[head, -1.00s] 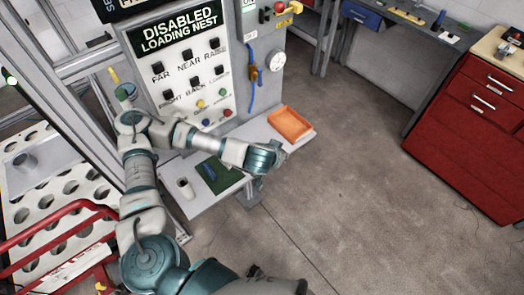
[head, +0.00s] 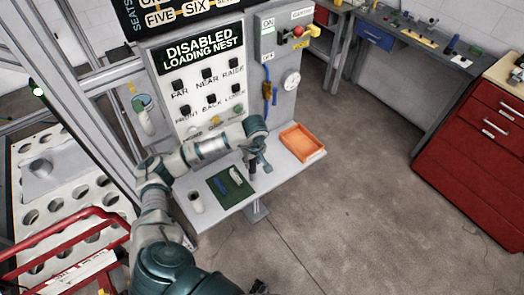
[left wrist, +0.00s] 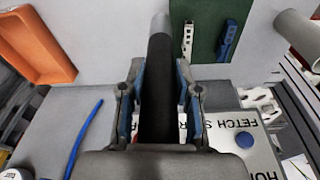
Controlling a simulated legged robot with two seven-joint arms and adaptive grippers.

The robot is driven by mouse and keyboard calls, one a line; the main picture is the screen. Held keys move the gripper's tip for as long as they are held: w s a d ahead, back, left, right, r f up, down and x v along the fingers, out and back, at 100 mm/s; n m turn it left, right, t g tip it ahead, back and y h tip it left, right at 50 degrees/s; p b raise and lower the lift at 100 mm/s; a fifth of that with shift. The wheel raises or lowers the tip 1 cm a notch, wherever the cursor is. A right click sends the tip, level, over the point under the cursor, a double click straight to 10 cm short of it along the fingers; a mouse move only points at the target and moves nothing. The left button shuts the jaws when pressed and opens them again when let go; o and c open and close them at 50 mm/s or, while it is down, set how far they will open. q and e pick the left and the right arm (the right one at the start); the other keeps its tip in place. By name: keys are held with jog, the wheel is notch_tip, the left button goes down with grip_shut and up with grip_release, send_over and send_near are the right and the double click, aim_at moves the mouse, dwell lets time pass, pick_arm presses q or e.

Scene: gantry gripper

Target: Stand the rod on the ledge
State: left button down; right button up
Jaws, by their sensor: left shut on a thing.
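The rod (left wrist: 158,85) is dark with a grey far end. In the left wrist view it runs lengthwise between the fingers of my left gripper (left wrist: 158,100), which is shut on it. In the head view my left gripper (head: 256,163) is over the pale ledge (head: 268,184), in front of the panel. The rod is hard to make out there, and I cannot tell whether it touches the ledge. The ledge also shows in the left wrist view (left wrist: 110,30). My right gripper is not in view.
A green mat (head: 218,182) with a blue piece and a whitish piece lies on the ledge. A pale cup (head: 196,203) stands left of it, and an orange tray (head: 302,141) lies at the right. The button panel (head: 205,85) rises behind. Open floor lies at right.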

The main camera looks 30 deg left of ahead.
pick_arm(q)
jog(key=w+a+f+p, duration=0.1)
jog(key=w+f, duration=0.3)
jog(key=w, duration=0.4)
jog(key=shift+w+a+f+p, duration=0.15)
jog(key=shift+w+a+p, duration=0.25)
jog(key=shift+p, duration=0.05)
jog(key=c, duration=0.8)
grip_release()
jog(key=shift+s+d+r+b, duration=0.25)
jog(key=shift+d+r, duration=0.15)
jog(key=shift+r, duration=1.6)
jog(key=shift+s+d+r+b, duration=0.1)
jog(key=shift+d+r+b, duration=0.3)
jog(key=shift+r, duration=1.65)
jog(key=shift+s+d+r+b, duration=0.2)
jog(key=shift+d+r, duration=0.25)
jog(key=shift+r, duration=1.55)
jog(key=shift+a+f, duration=0.1)
